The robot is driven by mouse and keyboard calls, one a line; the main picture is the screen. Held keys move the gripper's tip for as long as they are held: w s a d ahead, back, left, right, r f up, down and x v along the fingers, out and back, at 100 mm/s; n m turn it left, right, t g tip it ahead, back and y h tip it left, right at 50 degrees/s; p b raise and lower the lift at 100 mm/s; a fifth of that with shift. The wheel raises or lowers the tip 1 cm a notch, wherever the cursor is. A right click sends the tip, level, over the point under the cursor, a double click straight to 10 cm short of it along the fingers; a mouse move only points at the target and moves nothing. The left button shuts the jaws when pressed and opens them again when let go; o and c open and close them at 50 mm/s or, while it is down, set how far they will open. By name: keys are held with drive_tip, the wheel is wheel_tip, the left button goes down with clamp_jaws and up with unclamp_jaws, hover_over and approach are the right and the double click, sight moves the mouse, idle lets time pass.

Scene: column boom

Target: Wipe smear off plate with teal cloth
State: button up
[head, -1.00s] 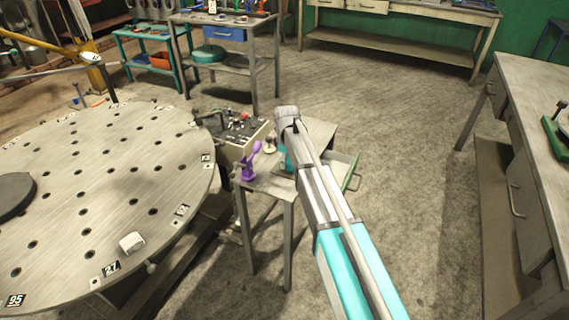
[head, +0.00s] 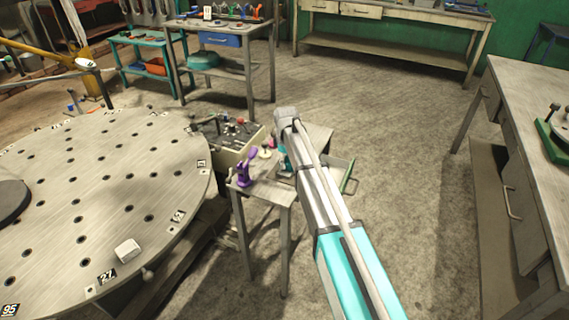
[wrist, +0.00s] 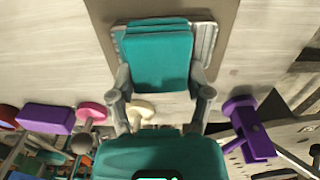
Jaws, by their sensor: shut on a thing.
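The teal cloth (wrist: 158,62) is a folded block in the wrist view, between the fingers of my gripper (wrist: 161,98). The gripper is shut on its near end. The cloth lies over a ridged grey metal piece (wrist: 206,42), whose edges show along its far side and right side. A flat taupe panel (wrist: 228,22) surrounds that piece; I cannot tell which of the two is the plate. No smear is visible; the cloth hides part of the surface. In the head view my arm hides the fingers and most of the work spot on the small table (head: 262,190).
A purple clamp-like item (head: 246,168) stands on the small table, also in the wrist view (wrist: 248,128). A cream knob (head: 267,151) is beside it. A box with control knobs (head: 232,140) stands behind. A large round perforated table (head: 105,190) is left. The floor (head: 400,140) right is clear.

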drive_tip(key=shift+w+d, duration=0.35)
drive_tip(key=shift+w, duration=0.55)
drive_tip(key=shift+s, duration=0.1)
drive_tip(key=shift+s+a+f, duration=0.1)
drive_tip(key=shift+s+a, duration=0.25)
drive_tip(key=shift+s, duration=0.5)
drive_tip(key=shift+s+a, duration=0.35)
drive_tip(key=shift+s, duration=0.45)
drive_tip(key=shift+s, duration=0.15)
drive_tip(key=shift+s+a, duration=0.3)
drive_tip(key=shift+s, duration=0.45)
drive_tip(key=shift+s+a, duration=0.3)
drive_tip(key=shift+s, duration=0.4)
drive_tip(key=shift+r, duration=0.2)
